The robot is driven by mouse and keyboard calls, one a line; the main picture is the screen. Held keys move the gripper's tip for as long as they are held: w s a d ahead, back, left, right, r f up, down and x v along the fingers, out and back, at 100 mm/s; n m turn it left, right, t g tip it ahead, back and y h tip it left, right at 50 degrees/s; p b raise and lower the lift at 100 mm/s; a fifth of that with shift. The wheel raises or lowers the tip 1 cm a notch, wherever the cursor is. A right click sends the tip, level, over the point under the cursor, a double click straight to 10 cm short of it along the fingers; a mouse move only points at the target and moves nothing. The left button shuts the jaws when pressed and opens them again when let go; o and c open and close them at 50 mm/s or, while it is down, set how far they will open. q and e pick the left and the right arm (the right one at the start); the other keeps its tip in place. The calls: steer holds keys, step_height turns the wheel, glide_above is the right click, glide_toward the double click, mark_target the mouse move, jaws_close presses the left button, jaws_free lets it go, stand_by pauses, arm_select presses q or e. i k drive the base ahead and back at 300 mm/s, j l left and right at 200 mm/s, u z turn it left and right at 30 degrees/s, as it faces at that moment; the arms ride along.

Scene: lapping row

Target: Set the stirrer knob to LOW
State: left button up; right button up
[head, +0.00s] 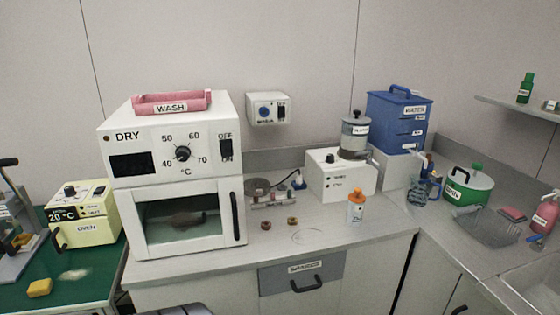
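A white box (338,180) with a jar (355,140) on top stands on the grey counter against the back wall, and looks like the stirrer. A small dark knob (329,158) is on the upper left of its front. Small labels on the front are too small to read, so I cannot tell the knob's setting. Neither of my grippers shows in the head view.
An orange-capped bottle (356,205) stands in front of the white box's right side. A white DRY oven (179,220) is to the left. A wall box (267,108) has a blue knob. A blue container (399,120) stands right. Counter in front is mostly clear.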

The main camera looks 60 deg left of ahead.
mark_target(330, 156)
steer(key=u, duration=1.6)
